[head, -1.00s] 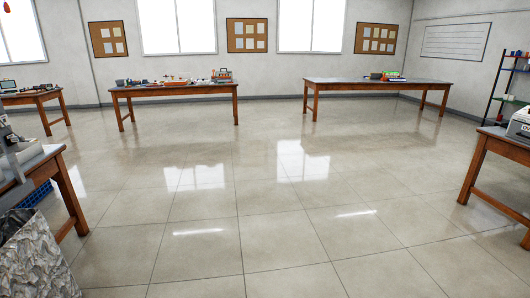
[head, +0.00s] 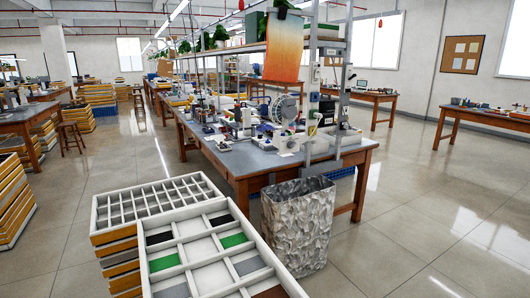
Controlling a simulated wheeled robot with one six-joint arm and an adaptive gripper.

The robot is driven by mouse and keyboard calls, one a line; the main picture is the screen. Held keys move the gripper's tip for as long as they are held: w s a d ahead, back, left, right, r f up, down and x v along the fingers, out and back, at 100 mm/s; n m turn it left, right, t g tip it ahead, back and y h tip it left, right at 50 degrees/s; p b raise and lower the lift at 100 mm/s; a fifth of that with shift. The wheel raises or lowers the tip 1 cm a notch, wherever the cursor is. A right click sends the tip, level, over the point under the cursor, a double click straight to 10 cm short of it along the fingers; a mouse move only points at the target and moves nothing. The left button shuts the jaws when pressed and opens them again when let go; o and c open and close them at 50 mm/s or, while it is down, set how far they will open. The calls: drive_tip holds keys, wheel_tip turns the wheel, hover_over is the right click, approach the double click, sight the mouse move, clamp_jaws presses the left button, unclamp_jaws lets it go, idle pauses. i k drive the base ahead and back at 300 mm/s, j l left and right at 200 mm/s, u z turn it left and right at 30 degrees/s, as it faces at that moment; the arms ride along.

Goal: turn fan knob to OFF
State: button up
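A round fan-like object with a grille (head: 284,109) stands on the long grey-topped workbench (head: 250,158) in the middle of the head view. It is small in the picture, and other bench items crowd around it. I cannot make out a fan knob or its setting. My gripper is not in view.
A crumpled grey bin (head: 298,222) stands at the bench's near end. Stacked compartment trays (head: 155,200) fill the near foreground left of it. An orange hanging sheet (head: 281,46) and an overhead shelf rise above the bench. Open tiled floor (head: 420,230) lies to the right.

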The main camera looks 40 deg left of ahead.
sight(290, 145)
drive_tip(key=i+l+u, duration=0.1)
drive_tip(key=u, duration=0.3)
drive_tip(key=i+l+u, duration=0.45)
drive_tip(key=u, duration=0.3)
drive_tip(key=i+l+u, duration=0.2)
drive_tip(key=u, duration=0.2)
drive_tip(key=i+l+u, duration=0.15)
drive_tip(key=l, duration=0.25)
drive_tip(key=l+u, duration=0.15)
drive_tip(key=l, duration=0.55)
drive_tip(key=i+l+u, duration=0.25)
drive_tip(key=i+l, duration=0.5)
drive_tip(key=i+l+u, duration=0.1)
drive_tip(key=i, duration=0.3)
